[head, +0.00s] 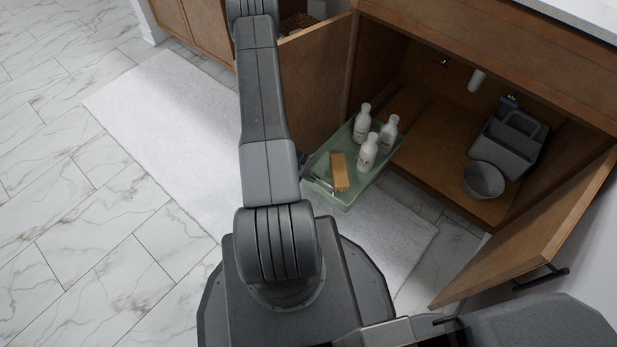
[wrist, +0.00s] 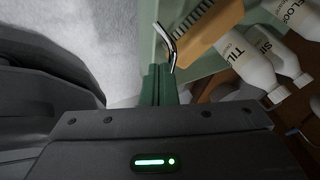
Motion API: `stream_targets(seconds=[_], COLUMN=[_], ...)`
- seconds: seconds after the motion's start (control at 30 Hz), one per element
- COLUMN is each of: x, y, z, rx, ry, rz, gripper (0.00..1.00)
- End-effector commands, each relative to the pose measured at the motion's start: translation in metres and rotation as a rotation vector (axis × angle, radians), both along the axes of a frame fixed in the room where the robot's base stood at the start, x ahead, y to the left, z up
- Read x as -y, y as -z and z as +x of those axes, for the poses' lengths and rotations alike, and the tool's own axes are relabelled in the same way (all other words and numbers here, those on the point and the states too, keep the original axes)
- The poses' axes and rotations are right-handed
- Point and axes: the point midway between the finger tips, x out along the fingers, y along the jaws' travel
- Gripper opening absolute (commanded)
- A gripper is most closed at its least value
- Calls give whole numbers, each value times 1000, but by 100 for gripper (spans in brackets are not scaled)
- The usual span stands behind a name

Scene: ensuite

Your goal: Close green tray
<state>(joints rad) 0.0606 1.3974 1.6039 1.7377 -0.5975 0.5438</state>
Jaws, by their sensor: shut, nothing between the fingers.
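The green tray (head: 345,197) is pulled out of the open cabinet, reaching past its front edge. Its pale green surface also shows in the wrist view (wrist: 205,58). It carries three white bottles (head: 367,152) and a wooden brush (head: 340,171). A curved metal handle (wrist: 171,46) shows at the tray's near end in the wrist view. My gripper (wrist: 159,84) is shut and empty, its green fingers close to the handle; I cannot tell if they touch. In the head view my arm mostly hides the gripper, at the tray's left front corner.
The cabinet's left door (head: 313,80) and right door (head: 535,235) stand open. A grey caddy (head: 508,145) and a grey bucket (head: 484,180) sit on the cabinet floor, right of the tray. A white rug (head: 165,120) lies on the marble floor. Free floor is at left.

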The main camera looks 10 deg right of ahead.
Motion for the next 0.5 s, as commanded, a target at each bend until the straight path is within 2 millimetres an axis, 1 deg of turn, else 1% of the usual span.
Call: stream_targets(seconds=[0.17,0.3,0.4,0.5], x=[23,49,64,72], y=[-2,-2,-1,-1], z=[18,38,50,56], rx=[4,4,3,2], ry=[7,6,4,3], rz=[1,0,-1,0], gripper=[0,0,0,0])
